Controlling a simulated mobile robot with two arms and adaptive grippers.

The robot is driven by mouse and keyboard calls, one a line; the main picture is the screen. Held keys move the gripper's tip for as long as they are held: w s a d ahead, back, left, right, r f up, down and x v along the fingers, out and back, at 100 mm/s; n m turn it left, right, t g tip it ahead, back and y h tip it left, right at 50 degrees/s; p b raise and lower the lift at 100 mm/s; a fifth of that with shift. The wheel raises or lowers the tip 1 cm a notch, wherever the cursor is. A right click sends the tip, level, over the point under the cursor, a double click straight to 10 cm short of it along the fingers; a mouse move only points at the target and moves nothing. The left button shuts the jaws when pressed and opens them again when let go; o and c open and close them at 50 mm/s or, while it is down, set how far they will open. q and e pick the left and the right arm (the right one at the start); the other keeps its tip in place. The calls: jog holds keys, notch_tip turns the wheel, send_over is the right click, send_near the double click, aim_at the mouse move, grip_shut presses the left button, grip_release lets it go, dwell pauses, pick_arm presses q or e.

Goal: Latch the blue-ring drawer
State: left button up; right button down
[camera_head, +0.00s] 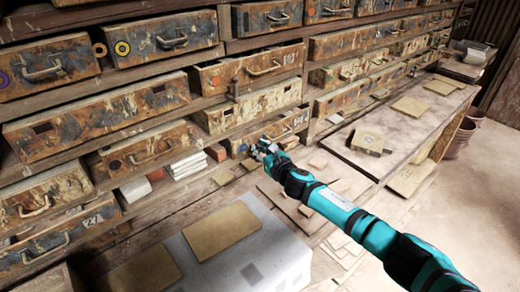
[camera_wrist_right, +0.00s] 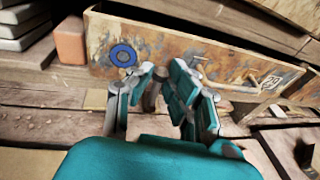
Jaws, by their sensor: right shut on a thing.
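The blue-ring drawer (camera_head: 287,124) is a rusty, paint-worn drawer low in the middle of the rack. Its front (camera_wrist_right: 185,45) fills the upper part of the wrist view, with the blue ring (camera_wrist_right: 123,55) near its left end and a number label (camera_wrist_right: 270,80) at its right. How far the drawer stands out is hard to tell. My left gripper is not in view.
Other worn drawers (camera_head: 100,118) fill the rack around it. Pale stacked tiles (camera_head: 186,165) and a reddish block (camera_wrist_right: 70,40) sit left of the drawer. A grey block with tan tiles (camera_head: 220,230) stands in front. A wooden bench (camera_head: 400,125) runs to the right.

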jog(key=c, duration=1.4)
grip_release()
jog(key=shift+d, duration=0.1)
jog(key=v, duration=1.2)
